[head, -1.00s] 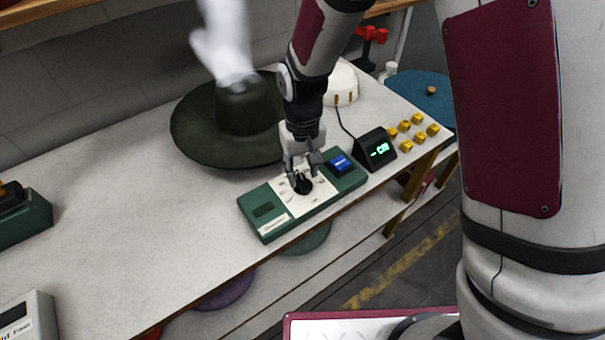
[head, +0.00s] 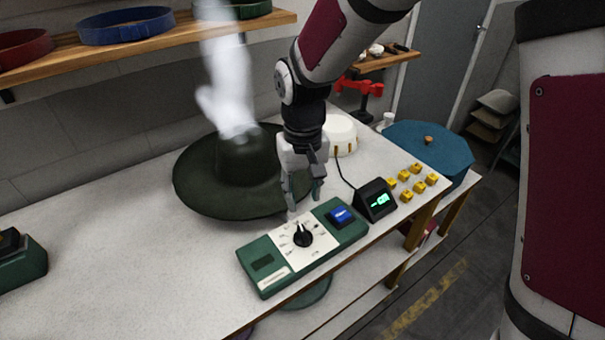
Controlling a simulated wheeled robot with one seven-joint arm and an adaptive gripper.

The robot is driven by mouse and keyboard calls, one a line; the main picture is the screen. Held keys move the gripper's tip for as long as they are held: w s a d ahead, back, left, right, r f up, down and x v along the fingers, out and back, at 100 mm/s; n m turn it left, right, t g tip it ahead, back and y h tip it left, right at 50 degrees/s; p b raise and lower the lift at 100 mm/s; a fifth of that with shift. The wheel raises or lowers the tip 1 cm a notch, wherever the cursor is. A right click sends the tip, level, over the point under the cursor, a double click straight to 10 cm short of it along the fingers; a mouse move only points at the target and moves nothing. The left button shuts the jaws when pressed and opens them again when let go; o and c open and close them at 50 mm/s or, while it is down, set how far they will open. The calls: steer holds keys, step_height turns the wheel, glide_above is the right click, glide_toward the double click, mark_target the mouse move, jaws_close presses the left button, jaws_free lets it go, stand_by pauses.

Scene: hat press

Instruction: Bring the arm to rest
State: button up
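My gripper (head: 305,205) hangs pointing down above the far edge of a green control box (head: 264,285). Its fingers are apart with nothing between them. The black dial knob (head: 303,237) on the box's white face stands just below and in front of the fingers, and the gripper appears clear of it. The box also has a blue button (head: 341,215) at its right end.
A dark green wide-brimmed hat (head: 205,190) lies behind, under rising white steam (head: 225,70). A small black display (head: 376,201), yellow cubes (head: 405,174), a white dome (head: 340,134) and a blue round lid (head: 435,145) stand right. A wooden shelf (head: 200,35) is above.

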steer(key=s+d+r+m+t, duration=0.1)
steer(key=s+d+r, duration=0.2)
steer(key=d+r, duration=0.35)
steer(key=s+d+r+m+t, duration=0.1)
steer(key=s+d+r+t, duration=0.1)
steer(key=s+d+r, duration=0.4)
steer(key=s+d+r+t, duration=0.1)
steer(key=s+d+r, duration=0.1)
steer(key=s+d, duration=0.1)
steer(key=s+d+r+m+t, duration=0.1)
steer(key=s+d+r, duration=0.2)
steer(key=s, duration=0.3)
steer(key=shift+s+r, duration=0.15)
steer(key=shift+r, duration=0.05)
